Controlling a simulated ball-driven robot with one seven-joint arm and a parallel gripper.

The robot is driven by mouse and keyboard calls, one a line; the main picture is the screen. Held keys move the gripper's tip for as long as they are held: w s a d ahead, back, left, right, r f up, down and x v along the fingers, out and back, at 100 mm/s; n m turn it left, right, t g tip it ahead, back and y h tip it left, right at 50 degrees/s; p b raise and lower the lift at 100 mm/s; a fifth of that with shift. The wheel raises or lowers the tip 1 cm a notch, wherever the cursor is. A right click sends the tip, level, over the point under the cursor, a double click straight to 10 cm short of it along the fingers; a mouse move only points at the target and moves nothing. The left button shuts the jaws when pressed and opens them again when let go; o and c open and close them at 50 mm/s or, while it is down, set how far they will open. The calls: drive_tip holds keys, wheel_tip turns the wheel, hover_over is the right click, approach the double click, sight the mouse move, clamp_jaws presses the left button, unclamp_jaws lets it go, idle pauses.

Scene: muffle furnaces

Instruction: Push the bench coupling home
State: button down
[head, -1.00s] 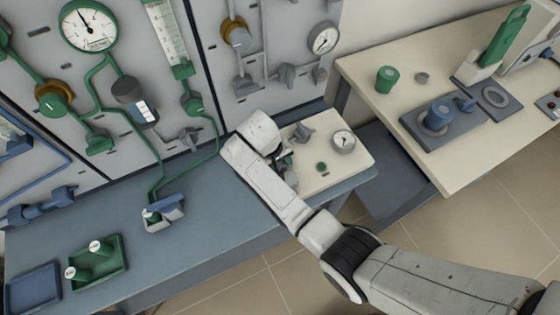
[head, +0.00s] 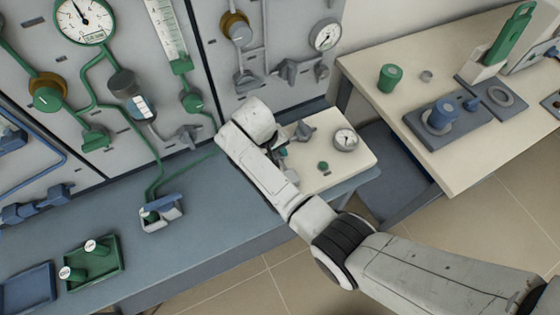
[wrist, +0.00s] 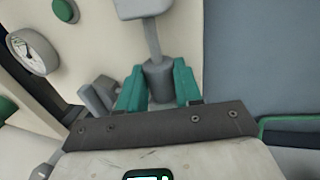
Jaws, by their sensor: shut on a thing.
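My gripper (wrist: 159,88) has two teal fingers, one on each side of a grey cylindrical coupling (wrist: 158,82) in the wrist view, and it is shut on it. A thin grey stem runs from the coupling to a pale grey block (wrist: 145,8) at the top of that view. In the head view my gripper (head: 282,154) is mostly hidden by my own wrist, over the left part of a cream panel (head: 330,172) on the blue bench. The coupling is hidden there, and I cannot tell how far it is seated.
The cream panel carries a gauge (head: 345,138), a green button (head: 323,166) and a grey valve (head: 303,131). A grey and blue holder (head: 163,212) and a green tray (head: 112,278) are on the bench to the left. A cream table (head: 455,175) stands right.

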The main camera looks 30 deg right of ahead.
drive_tip(key=shift+w, duration=0.25)
drive_tip(key=c, duration=0.8)
unclamp_jaws()
drive_tip(key=shift+o, duration=0.2)
drive_tip(key=shift+r, duration=0.1)
drive_tip(key=v, duration=1)
drive_tip(key=shift+r, duration=0.25)
drive_tip(key=shift+a, duration=0.1)
